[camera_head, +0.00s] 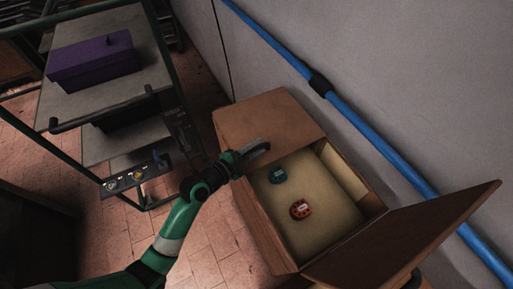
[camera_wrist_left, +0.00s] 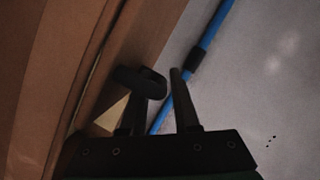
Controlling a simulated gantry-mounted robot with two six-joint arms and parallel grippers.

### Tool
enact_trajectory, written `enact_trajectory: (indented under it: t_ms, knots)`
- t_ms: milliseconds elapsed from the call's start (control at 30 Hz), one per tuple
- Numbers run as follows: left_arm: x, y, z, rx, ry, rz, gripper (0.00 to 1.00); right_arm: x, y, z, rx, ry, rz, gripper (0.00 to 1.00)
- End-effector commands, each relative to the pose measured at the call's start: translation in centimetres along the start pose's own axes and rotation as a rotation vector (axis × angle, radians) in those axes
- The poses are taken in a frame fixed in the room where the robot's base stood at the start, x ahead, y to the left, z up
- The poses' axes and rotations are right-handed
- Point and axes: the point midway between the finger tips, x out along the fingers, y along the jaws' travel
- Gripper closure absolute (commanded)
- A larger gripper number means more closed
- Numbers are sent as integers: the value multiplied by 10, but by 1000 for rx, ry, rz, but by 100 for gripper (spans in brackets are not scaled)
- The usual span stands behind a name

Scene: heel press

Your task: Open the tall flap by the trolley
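A brown wooden box stands by the wall. Its flap on the trolley side (camera_head: 266,118) is closed and lies over that end of the box. The other flap (camera_head: 405,238) stands open, swung outward to the right. The green-framed trolley (camera_head: 112,82) is at the left. My left gripper (camera_head: 258,152) is at the free edge of the closed flap, over the box's opening. In the left wrist view the two fingers (camera_wrist_left: 160,82) are apart, with a dark rounded piece by the left finger. Whether they touch the flap is unclear. My right gripper is not in view.
A purple box (camera_head: 92,62) sits on the trolley. A blue pipe (camera_head: 370,130) runs along the wall behind. Tiled floor (camera_head: 205,235) lies clear in front.

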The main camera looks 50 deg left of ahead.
Motion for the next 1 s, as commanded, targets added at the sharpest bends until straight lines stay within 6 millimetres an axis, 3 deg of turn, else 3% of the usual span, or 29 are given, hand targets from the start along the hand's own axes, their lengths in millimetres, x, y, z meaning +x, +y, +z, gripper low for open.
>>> enact_trajectory:
  t_ms: [267, 433, 1000]
  knots:
    - [2, 0, 0, 0, 0, 0, 72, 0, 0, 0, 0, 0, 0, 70]
    - [2, 0, 0, 0, 0, 0, 100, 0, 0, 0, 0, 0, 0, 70]
    - [2, 0, 0, 0, 0, -1, 100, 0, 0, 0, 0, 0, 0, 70]
